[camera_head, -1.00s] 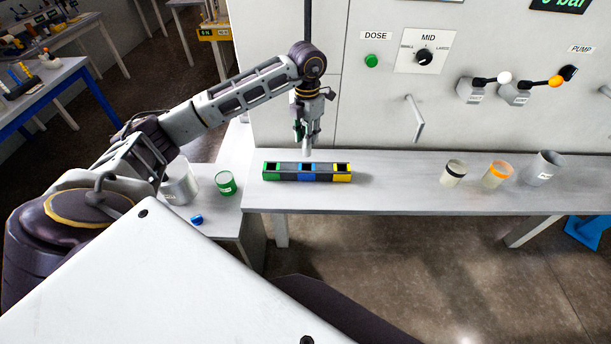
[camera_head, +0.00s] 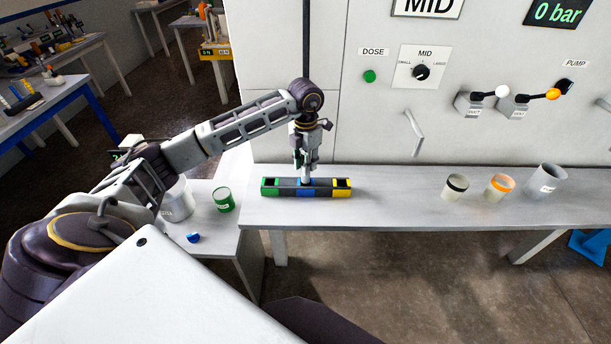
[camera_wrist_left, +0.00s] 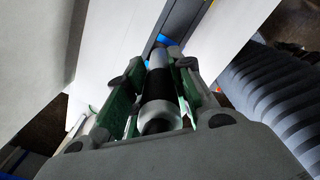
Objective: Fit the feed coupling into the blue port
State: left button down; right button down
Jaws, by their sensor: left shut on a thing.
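The feed coupling (camera_wrist_left: 158,90) is a pale cylinder with a black band, held between the green-padded fingers of my left gripper (camera_wrist_left: 150,100) in the left wrist view. In the head view my left gripper (camera_head: 306,163) points down over the port block, with the coupling's pale lower end (camera_head: 306,177) at the blue port (camera_head: 306,188). The blue port is the middle one, between the green port (camera_head: 270,187) and the yellow port (camera_head: 342,188). I cannot tell how deep the coupling's tip sits in it. My right gripper is not in view.
The block stands on a grey bench (camera_head: 400,208) before a white panel with a dose button (camera_head: 369,76), knob and levers. Several cups stand on the bench at the right. A green cup (camera_head: 224,199) and a blue piece (camera_head: 193,237) are on the lower left table.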

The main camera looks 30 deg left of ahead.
pick_arm(q)
jog(key=shift+r, duration=0.1)
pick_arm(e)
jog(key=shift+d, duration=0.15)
pick_arm(q)
jog(key=shift+f, duration=0.3)
notch_tip(320, 180, down, 2)
jog(key=shift+f+b, duration=0.2)
jog(key=shift+b, duration=0.6)
jog(key=shift+f+b, duration=0.55)
jog(key=shift+f, duration=0.5)
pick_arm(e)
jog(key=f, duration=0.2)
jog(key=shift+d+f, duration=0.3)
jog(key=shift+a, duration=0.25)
pick_arm(q)
jog(key=shift+f, duration=0.15)
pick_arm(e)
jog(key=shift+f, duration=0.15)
pick_arm(q)
jog(key=c, duration=1.2)
grip_release()
jog(key=shift+c, duration=0.2)
